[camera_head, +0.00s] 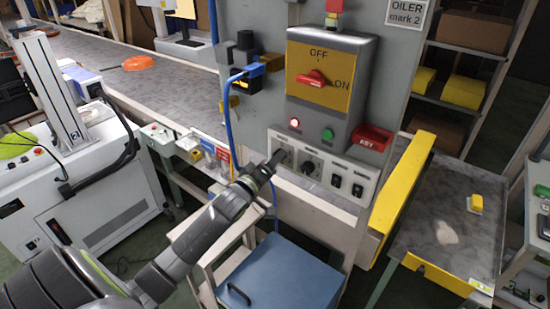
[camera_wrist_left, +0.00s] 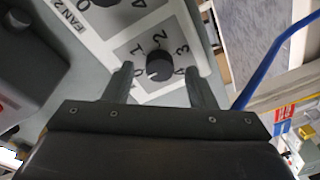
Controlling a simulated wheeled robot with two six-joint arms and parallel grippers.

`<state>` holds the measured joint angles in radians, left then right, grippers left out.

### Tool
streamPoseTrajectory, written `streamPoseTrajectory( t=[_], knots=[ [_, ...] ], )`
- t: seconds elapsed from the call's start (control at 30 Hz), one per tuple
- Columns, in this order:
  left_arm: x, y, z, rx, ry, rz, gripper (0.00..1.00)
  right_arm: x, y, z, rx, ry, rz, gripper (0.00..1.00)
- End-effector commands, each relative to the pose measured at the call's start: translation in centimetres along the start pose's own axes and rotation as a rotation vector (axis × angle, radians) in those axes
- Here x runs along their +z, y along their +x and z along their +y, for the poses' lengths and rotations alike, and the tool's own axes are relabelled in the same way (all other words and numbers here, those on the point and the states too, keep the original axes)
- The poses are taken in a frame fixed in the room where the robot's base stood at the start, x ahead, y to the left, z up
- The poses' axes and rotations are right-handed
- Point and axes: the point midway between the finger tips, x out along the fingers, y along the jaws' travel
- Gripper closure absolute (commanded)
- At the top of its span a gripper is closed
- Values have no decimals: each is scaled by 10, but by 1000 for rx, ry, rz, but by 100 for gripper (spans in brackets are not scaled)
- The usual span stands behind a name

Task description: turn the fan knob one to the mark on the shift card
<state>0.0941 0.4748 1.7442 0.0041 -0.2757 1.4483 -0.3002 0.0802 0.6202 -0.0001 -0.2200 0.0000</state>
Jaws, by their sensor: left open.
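A pale control panel (camera_head: 331,184) sits below the grey switch box. The left black knob is mostly behind my left gripper (camera_head: 272,163) in the head view; another black knob (camera_head: 309,168) is to its right. In the left wrist view, a black knob (camera_wrist_left: 159,67) on a 0-to-4 dial sits between the open fingers of my left gripper (camera_wrist_left: 160,70), with gaps on both sides. Its white mark points down-left, towards the 0 end. A neighbouring knob (camera_wrist_left: 106,2) has the label FAN 2. A white card (camera_head: 408,14) reads "OILER mark 2". My right gripper is out of view.
A red handle (camera_head: 313,78) on a yellow OFF/ON plate is above the panel. A red KEY block (camera_head: 371,138) and two black rocker switches (camera_head: 347,184) are to the right. A blue cable (camera_head: 230,130) hangs left of the panel, and a blue-topped cabinet (camera_head: 285,278) stands below.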

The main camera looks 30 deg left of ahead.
Motion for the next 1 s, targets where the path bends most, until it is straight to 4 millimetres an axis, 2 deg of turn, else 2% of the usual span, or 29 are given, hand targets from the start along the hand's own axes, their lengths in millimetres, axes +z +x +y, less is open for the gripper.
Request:
streamPoseTrajectory(
  t=[0.2, 0.47, 0.8, 1.0],
  knots=[
    [0, 11, 0, 0, -2, 0, 49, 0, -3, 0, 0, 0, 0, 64],
    [0, 12, 0, 0, -1, 0, 49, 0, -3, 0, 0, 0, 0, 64],
    [0, 12, 0, 0, 0, 0, 92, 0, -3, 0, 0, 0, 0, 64],
    [0, 12, 0, 0, 10, 0, 93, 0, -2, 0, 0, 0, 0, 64]
  ],
)
